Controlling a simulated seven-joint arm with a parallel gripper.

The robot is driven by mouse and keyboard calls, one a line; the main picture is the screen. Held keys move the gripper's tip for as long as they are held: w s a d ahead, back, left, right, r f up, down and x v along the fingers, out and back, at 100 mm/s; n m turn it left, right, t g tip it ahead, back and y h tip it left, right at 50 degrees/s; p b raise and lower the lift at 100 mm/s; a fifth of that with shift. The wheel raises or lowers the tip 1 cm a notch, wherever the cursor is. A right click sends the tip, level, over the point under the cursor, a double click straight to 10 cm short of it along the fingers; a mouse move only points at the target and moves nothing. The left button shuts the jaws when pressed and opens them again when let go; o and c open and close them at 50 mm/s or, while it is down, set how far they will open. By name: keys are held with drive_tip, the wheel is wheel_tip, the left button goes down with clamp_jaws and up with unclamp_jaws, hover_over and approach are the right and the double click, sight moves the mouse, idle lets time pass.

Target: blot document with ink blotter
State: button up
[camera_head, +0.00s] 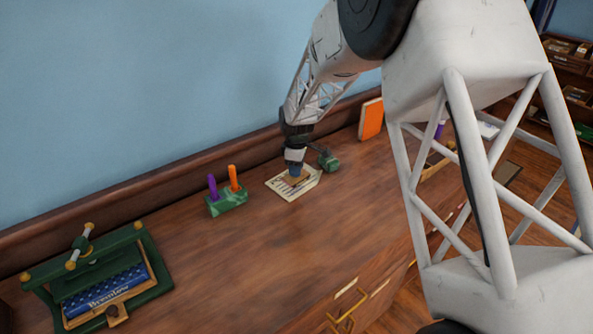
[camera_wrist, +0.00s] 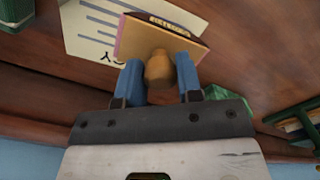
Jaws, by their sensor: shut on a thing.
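The document (camera_head: 281,188) is a cream sheet with dark lines, lying on the wooden desk near the wall. The wrist view also shows its written lines (camera_wrist: 88,28). My gripper (camera_head: 296,170) is over the document, pointing down. In the wrist view its blue fingers (camera_wrist: 160,80) are shut on the round wooden knob of the ink blotter (camera_wrist: 135,38). The blotter has a tan, pinkish base and covers part of the sheet in both views. I cannot tell whether its underside touches the paper.
A green stand (camera_head: 227,202) with a purple and an orange pen is left of the document. A green object (camera_head: 328,160) is close on its right. An orange book (camera_head: 371,118) leans at the back. A green press (camera_head: 150,262) holds a blue book. The desk's front middle is clear.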

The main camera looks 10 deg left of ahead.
drive_tip(key=shift+r, duration=1.45)
drive_tip(key=shift+d, duration=0.1)
